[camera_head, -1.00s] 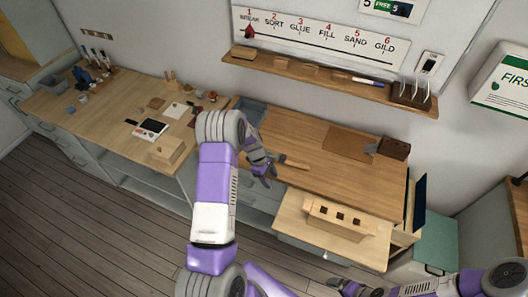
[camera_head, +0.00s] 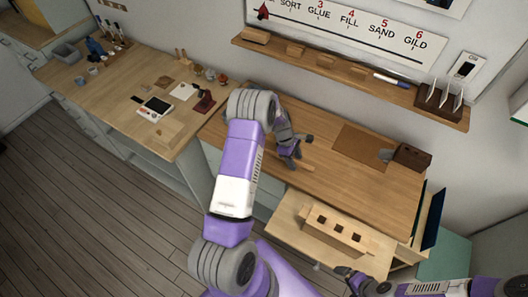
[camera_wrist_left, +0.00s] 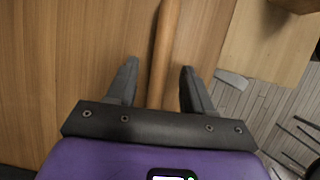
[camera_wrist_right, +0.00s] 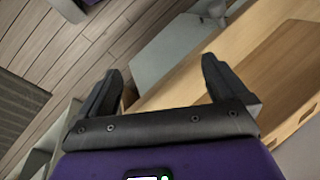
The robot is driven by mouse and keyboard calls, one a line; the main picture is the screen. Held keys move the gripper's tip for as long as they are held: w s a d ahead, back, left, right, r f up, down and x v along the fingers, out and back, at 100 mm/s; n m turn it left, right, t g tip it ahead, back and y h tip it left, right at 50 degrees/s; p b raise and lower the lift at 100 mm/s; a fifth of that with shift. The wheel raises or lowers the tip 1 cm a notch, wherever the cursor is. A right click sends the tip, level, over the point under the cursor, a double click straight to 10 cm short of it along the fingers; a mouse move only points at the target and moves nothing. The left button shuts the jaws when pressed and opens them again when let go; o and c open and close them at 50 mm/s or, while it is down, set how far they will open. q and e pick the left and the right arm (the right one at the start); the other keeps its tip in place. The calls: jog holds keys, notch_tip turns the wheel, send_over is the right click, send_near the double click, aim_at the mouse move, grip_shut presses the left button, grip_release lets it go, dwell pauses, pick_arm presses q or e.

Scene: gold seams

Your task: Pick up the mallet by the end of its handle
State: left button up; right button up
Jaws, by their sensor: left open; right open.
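The mallet's light wooden handle (camera_wrist_left: 163,50) runs lengthwise between the two fingers of my left gripper (camera_wrist_left: 157,82) in the left wrist view. Bare gaps show on both sides of it. The handle passes out at the top of that view, and its lower part is hidden by the gripper body. In the head view my left gripper (camera_head: 291,158) is over the workbench, and a short piece of the handle (camera_head: 305,167) shows beside it. I cannot make out the mallet's head. My right gripper (camera_wrist_right: 163,85) is open and empty, away from the mallet.
A wooden block with square holes (camera_head: 345,231) stands on a lower board in front of the workbench (camera_head: 375,190). A brown mat (camera_head: 360,148) and a dark brown block (camera_head: 412,157) lie toward the back right. A wall shelf (camera_head: 350,80) runs above. A second bench (camera_head: 130,120) stands left.

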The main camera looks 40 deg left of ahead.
pick_arm(q)
jog(key=shift+x, duration=0.9)
jog(key=shift+r, duration=0.1)
jog(key=shift+a, duration=0.1)
grip_shut()
